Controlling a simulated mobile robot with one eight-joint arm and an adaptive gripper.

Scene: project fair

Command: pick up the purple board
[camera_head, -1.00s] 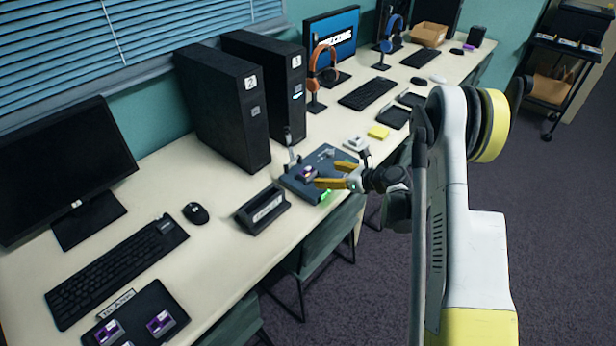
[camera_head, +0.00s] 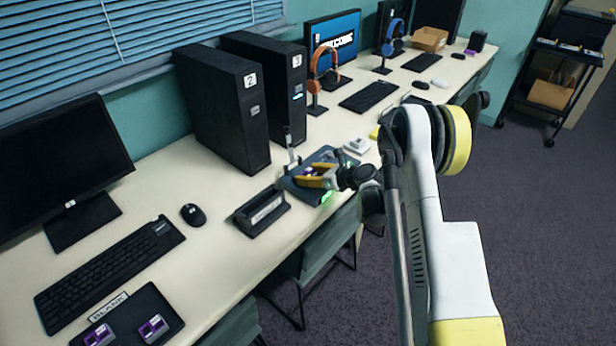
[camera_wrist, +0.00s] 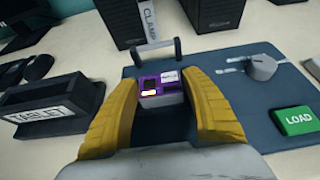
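The purple board (camera_wrist: 160,92), a small purple block with a pale label and dark slots, sits on a dark blue fixture plate (camera_wrist: 235,92) in the wrist view. It stands just in front of a grey clamp handle (camera_wrist: 157,52). My gripper (camera_head: 308,177) is low over the plate, with a yellow finger on each side of the board. The fingers look open, with narrow gaps between them and the board. In the head view the fingers hide most of the board.
A green LOAD button (camera_wrist: 298,120) is at the plate's right. A TABLET stand (camera_wrist: 55,108) is left of my gripper. Two computer towers (camera_head: 215,105) stand behind. Two other purple boards (camera_head: 152,327) sit in a black tray at front left.

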